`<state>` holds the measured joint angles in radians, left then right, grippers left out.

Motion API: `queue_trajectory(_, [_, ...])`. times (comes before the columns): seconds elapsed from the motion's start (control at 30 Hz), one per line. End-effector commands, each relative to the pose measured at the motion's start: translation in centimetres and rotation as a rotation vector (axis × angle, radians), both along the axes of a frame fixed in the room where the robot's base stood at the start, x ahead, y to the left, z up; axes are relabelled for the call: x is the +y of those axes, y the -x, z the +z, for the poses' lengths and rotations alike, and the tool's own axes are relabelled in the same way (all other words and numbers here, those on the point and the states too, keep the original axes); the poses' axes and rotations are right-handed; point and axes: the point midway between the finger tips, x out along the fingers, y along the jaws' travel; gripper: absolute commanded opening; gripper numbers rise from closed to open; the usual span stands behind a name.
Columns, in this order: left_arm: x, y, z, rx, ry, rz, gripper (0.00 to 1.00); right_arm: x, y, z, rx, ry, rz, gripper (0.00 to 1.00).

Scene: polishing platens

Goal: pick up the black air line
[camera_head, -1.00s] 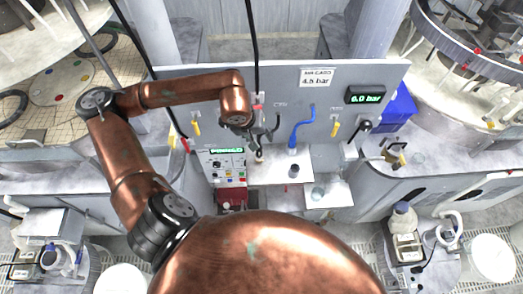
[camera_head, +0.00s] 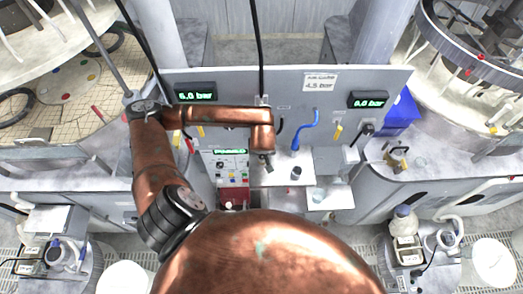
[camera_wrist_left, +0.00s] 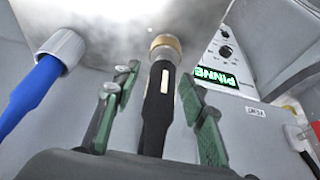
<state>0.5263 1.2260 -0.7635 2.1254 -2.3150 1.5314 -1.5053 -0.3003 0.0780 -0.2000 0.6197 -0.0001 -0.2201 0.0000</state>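The black air line (camera_wrist_left: 157,112), with a brass-coloured end fitting (camera_wrist_left: 165,43), stands between the two green fingers of my left gripper (camera_wrist_left: 160,88) in the left wrist view. There are visible gaps on both sides, so the gripper is open around the line and not clamped on it. In the head view my left gripper (camera_head: 267,163) is in front of the grey panel. A short black curve beside the wrist (camera_head: 280,125) looks like part of the line; the rest is hidden by my arm. My right gripper is not in view.
A blue air line (camera_head: 303,133) hangs just right of my gripper; it also shows in the left wrist view (camera_wrist_left: 30,95). A control box (camera_head: 232,168) is on the left. A dark cup (camera_head: 296,172) stands on the white shelf. The grey panel (camera_head: 345,85) is behind.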

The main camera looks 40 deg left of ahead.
Motion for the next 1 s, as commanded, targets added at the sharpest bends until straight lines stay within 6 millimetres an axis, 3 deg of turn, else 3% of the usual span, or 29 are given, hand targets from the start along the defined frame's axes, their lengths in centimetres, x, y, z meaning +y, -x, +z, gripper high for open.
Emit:
queue_trajectory(0.17, [0.5,-0.5,-1.5,0.001,-0.001,0.001,0.39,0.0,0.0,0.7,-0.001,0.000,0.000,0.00])
queue_trajectory(0.4, [0.5,-0.5,-1.7,0.000,-0.002,-0.001,0.39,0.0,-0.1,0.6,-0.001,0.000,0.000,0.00])
queue_trajectory(1.0, [0.5,-0.6,-1.6,-0.001,-0.001,-0.001,0.00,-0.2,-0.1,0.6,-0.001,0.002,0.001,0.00])
